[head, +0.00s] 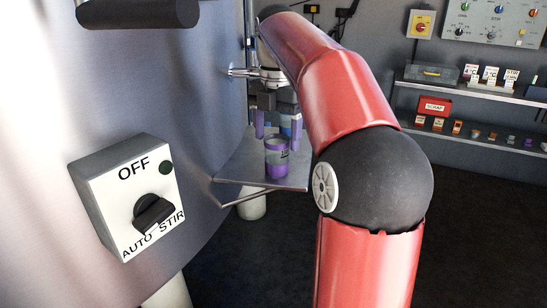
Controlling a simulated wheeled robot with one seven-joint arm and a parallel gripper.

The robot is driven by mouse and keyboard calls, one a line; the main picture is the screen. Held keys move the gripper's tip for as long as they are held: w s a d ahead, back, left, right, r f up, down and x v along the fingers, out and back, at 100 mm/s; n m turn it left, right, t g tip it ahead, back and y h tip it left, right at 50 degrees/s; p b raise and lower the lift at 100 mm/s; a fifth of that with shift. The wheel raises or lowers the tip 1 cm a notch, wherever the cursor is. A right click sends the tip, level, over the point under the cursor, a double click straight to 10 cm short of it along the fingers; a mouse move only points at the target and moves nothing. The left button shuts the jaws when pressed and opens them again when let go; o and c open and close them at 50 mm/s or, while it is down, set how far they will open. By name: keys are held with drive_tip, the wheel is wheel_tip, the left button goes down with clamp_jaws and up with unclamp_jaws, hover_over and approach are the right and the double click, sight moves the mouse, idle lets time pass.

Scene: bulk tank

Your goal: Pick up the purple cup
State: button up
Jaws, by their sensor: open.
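The purple cup (276,158) stands upright on a small grey metal shelf (232,172) at the side of the large tank. It has a purple body with a pale band and dark marks around its upper part. My gripper (278,128) is above and slightly behind the cup, pointing down, with purple fingers spread apart. The fingers appear empty, and I cannot tell how far their tips are from the cup's rim. My red arm hides the area to the right of the cup.
The metal tank wall (215,100) rises close on the left. A control box (125,195) with a black knob juts from it. Wall shelves (470,92) with small boxes and a red case (434,106) stand at the back right. The dark floor at the lower right is clear.

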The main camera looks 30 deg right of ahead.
sight(277, 160)
drive_tip(key=f, duration=0.3)
drive_tip(key=f+b, duration=0.1)
drive_tip(key=f, duration=0.3)
drive_tip(key=shift+w+d+f, duration=0.15)
drive_tip(key=shift+w, duration=0.05)
drive_tip(key=shift+c, duration=0.2)
drive_tip(key=c, duration=1)
